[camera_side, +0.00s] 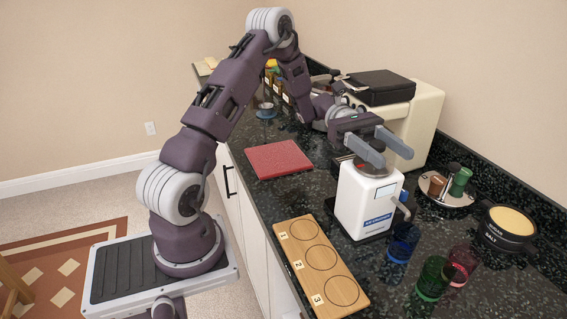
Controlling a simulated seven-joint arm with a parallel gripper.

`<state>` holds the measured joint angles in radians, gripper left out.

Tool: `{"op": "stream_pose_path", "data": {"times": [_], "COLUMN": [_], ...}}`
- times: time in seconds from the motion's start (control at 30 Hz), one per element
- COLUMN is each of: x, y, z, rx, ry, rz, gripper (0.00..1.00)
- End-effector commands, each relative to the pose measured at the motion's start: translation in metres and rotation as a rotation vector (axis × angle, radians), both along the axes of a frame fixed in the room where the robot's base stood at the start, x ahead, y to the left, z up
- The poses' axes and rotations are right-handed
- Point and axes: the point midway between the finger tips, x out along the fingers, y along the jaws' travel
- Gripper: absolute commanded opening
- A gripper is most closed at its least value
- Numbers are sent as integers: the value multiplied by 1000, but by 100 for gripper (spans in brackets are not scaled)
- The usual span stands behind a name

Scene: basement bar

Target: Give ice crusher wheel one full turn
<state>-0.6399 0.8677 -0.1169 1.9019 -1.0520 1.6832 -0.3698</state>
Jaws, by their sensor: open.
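The ice crusher (364,207) is a white box-shaped machine with a blue label, standing upright on the dark counter. A dark round part with some red (371,166) is on its top, partly hidden by my gripper. A grey-blue handle-like part (402,204) shows at its right side; I cannot tell whether it belongs to the wheel. My gripper (388,155) is above the top of the crusher with its two grey fingers apart and nothing seen between them. I cannot tell whether a finger touches the crusher.
A wooden board with numbered circles (346,291) lies in front. Blue (403,243), green (433,278) and red (463,262) glasses stand right of it. A salt rimmer tin (507,228) and a round tray (446,199) are at right. A red cutting board (278,159) lies left; a cream appliance (425,115) stands behind.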

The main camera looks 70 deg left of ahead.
Motion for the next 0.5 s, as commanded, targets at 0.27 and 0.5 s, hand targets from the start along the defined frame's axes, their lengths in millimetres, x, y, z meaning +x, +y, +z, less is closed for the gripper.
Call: {"op": "stream_pose_path", "data": {"times": [0.27,0.5], "x": [10,-14], "y": [2,57], "z": [0,0], "rx": [2,3], "ry": [5,-2], "rz": [424,466], "gripper": [52,52]}}
